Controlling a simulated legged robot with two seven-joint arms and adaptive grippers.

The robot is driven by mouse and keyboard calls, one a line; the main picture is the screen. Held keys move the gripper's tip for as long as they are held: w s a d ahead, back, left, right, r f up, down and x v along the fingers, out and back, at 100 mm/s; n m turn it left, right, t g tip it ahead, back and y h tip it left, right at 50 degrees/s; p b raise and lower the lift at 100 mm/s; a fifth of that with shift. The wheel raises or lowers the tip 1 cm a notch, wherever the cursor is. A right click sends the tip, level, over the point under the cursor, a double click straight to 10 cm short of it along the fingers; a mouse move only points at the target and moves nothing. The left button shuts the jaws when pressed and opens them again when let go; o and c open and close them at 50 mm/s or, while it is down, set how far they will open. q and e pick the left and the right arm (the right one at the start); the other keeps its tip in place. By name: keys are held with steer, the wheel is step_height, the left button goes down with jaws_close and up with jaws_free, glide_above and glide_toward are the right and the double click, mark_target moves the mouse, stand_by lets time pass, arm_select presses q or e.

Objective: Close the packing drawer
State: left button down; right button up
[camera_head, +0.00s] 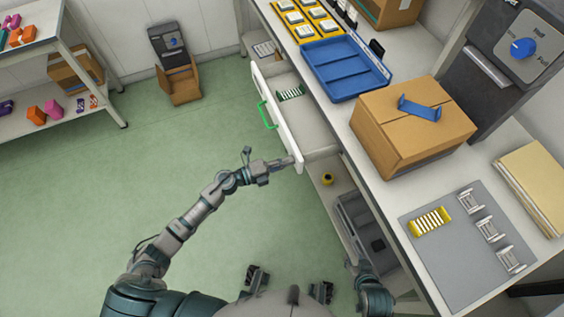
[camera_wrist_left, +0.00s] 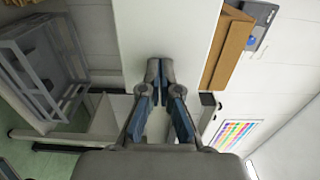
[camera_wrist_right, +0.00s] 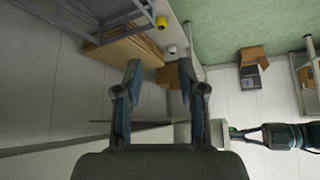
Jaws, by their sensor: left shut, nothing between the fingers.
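The packing drawer (camera_head: 312,130) stands open, pulled out to the left from under the workbench. Its white front panel (camera_head: 284,128) carries a green handle (camera_head: 266,115). A green-and-white slotted piece (camera_head: 290,93) lies inside it. My left gripper (camera_head: 291,161) is shut and empty at the near end of the front panel, below the handle in the picture; I cannot tell whether it touches. In the left wrist view a white panel, likely the drawer front (camera_wrist_left: 168,28), lies right ahead of the closed fingertips (camera_wrist_left: 160,68). My right gripper (camera_wrist_right: 158,68) is open and empty, away from the drawer.
The workbench holds a blue tray (camera_head: 345,70), a cardboard box (camera_head: 410,125) with a blue piece on top, and a grey mat (camera_head: 450,260). A yellow roll (camera_head: 327,179) sits on the lower shelf.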

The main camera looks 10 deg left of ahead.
arm_select(q)
glide_toward(331, 146)
steer(key=w+f, duration=0.1)
steer(key=w+d+f, duration=0.1)
steer(key=w+f, duration=0.1)
steer(key=shift+d+f, duration=0.15)
steer(key=x, duration=0.7)
steer(key=shift+w+d+f, duration=0.15)
steer(key=shift+d, duration=0.15)
steer(key=shift+w+d, duration=0.3)
steer(key=shift+d, duration=0.1)
steer(key=shift+r, duration=0.2)
steer(key=shift+a, duration=0.1)
arm_select(e)
steer(key=shift+w+a+r+t, duration=0.3)
steer(key=shift+w+a, duration=0.05)
steer(key=shift+a, duration=0.1)
arm_select(q)
steer(key=shift+r, duration=0.1)
